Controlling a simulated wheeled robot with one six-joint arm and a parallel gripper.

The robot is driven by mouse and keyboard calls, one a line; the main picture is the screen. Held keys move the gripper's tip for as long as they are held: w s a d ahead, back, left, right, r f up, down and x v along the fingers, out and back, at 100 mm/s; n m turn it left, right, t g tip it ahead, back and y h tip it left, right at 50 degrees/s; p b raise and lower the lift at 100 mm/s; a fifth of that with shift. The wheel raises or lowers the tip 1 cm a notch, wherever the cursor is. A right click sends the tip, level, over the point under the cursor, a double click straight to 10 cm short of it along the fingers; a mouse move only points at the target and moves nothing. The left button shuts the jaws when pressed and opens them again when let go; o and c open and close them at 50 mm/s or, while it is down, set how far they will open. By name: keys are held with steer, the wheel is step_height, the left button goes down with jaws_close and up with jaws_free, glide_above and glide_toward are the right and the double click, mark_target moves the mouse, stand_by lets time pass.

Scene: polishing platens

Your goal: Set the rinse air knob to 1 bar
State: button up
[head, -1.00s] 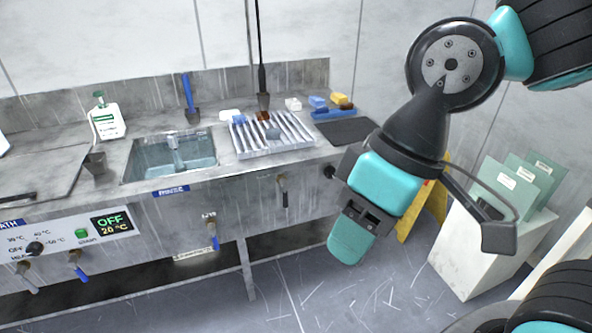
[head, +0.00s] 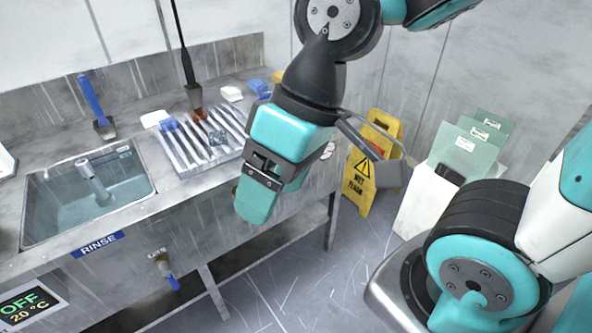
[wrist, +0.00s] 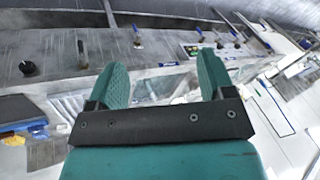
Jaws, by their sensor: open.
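My gripper (head: 257,198) hangs in front of the steel bench in the head view, its fingers pointing down. The wrist view shows its two teal fingers (wrist: 163,78) spread apart with nothing between them. A round black knob (wrist: 27,67) sits on the bench's front panel at the left of the wrist view, apart from the fingers. It is probably the rinse air knob; its scale and setting are too small to read. In the head view a pale round dial (head: 328,150) shows just right of my gripper; my gripper hides the panel beside it.
The sink (head: 90,190) has a blue RINSE label (head: 97,244) and a blue-handled valve (head: 163,268) below. A slotted rack (head: 180,155) stands on the bench. A yellow wet-floor sign (head: 372,165) and a white bin with green plates (head: 425,205) stand at right. Floor between is clear.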

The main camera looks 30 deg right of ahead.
steer(key=w+d+f+m+t+y+b, duration=0.1)
steer(key=w+d+f+m+t+b, duration=0.2)
steer(key=w+f+m+b, duration=0.4)
steer(key=w+d+f+m+t+y+b, duration=0.1)
steer(key=w+d+f+m+t+b, duration=0.3)
steer(key=f+b, duration=0.65)
steer(key=w+d+f+m+t+y+b, duration=0.15)
steer(key=w+f+m+b, duration=0.4)
steer(key=b, duration=0.55)
steer(key=w+d+f+m+t+h+b, duration=0.1)
steer(key=d+f+m+t+h+b, duration=0.3)
steer(key=d+f+m+b, duration=0.45)
steer(key=d+f+m+t+h+b, duration=0.4)
steer(key=d+f+m+t+b, duration=0.15)
steer(key=d+m+b, duration=0.55)
steer(key=w+a+p, duration=0.1)
steer(key=w+p, duration=1.4)
steer(key=w, duration=0.2)
steer(key=shift+w+a+n+g, duration=0.25)
steer(key=shift+w+n+g, duration=0.05)
steer(key=c, duration=0.9)
